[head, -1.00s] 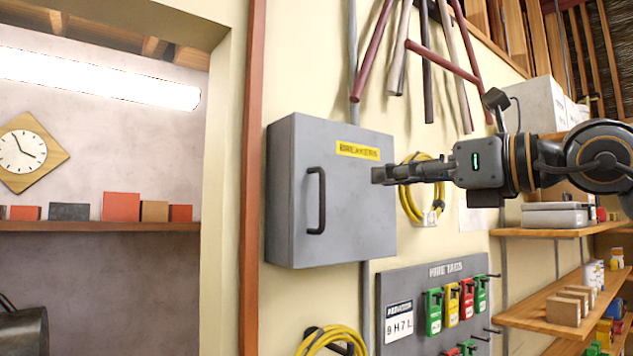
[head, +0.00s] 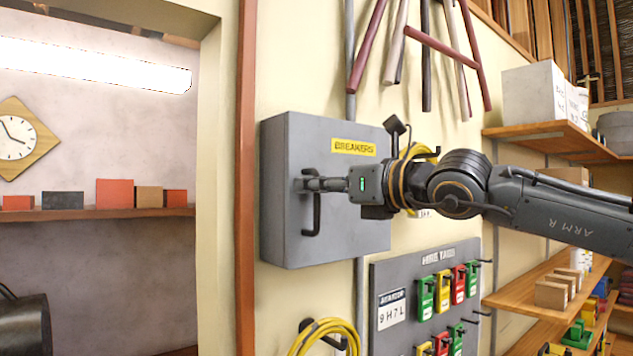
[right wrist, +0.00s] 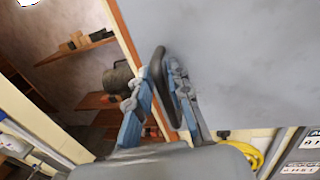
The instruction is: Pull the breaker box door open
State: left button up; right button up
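The grey breaker box (head: 345,225) is mounted on the wall, with a yellow "BREAKERS" label (head: 354,147) on its door. The door looks closed. Its dark vertical handle (head: 317,215) is on the door's left side and also shows in the right wrist view (right wrist: 155,70). My right gripper (head: 308,185) is at the handle's upper part. In the right wrist view its two blue fingers (right wrist: 160,78) stand apart, one on each side of the handle bar; no firm grip shows. My left gripper is not in view.
A grey tag board (head: 425,258) with several coloured tags hangs below right. Yellow cable coils hang beside (head: 420,152) and below (head: 325,338) the box. Wooden shelves (head: 545,290) stand at the right. A brown post (head: 246,200) and an opening lie left.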

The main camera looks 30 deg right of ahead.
grip_shut()
dwell(0.4)
